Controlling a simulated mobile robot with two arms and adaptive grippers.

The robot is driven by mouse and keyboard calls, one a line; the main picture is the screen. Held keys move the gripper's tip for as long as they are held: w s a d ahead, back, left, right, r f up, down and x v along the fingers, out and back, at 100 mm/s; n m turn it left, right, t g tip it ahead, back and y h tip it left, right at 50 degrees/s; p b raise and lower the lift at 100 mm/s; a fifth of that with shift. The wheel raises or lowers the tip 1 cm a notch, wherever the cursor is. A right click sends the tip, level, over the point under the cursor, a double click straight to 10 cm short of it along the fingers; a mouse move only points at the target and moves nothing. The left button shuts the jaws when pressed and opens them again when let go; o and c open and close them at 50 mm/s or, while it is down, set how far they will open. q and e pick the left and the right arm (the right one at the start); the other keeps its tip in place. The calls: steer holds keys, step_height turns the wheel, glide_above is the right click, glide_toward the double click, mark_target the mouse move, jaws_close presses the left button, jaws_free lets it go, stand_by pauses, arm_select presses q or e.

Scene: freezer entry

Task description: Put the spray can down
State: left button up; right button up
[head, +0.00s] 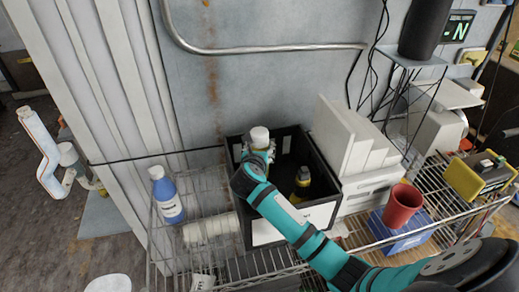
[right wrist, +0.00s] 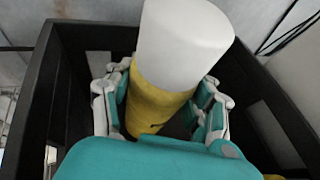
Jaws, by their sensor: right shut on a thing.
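The spray can, with a white cap and yellow body, shows its cap (head: 259,136) in the head view. In the right wrist view the can (right wrist: 165,90) stands slightly tilted between my fingers. My right gripper (head: 258,152) is shut on it; the fingers (right wrist: 160,105) clasp the yellow body from both sides. The can is at the back left of an open black crate (head: 313,160), inside its walls as seen from above. Its lower end is hidden, so I cannot tell whether it touches the crate floor. My left gripper is not in view.
A dark bottle with a yellow band (head: 302,181) stands in the crate. On the wire shelf are a blue bottle (head: 167,195) and a white roll (head: 208,229) to the left. White panels (head: 352,140), a red cup (head: 402,206) and a blue box (head: 395,232) stand to the right.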

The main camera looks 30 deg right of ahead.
steer(key=shift+f, duration=0.45)
steer(key=o, duration=1.5)
steer(key=shift+r, duration=0.1)
steer(key=shift+r, duration=0.4)
steer(key=shift+b+v, duration=1.4)
steer(key=shift+v, duration=4.65)
steer(key=shift+r, duration=0.1)
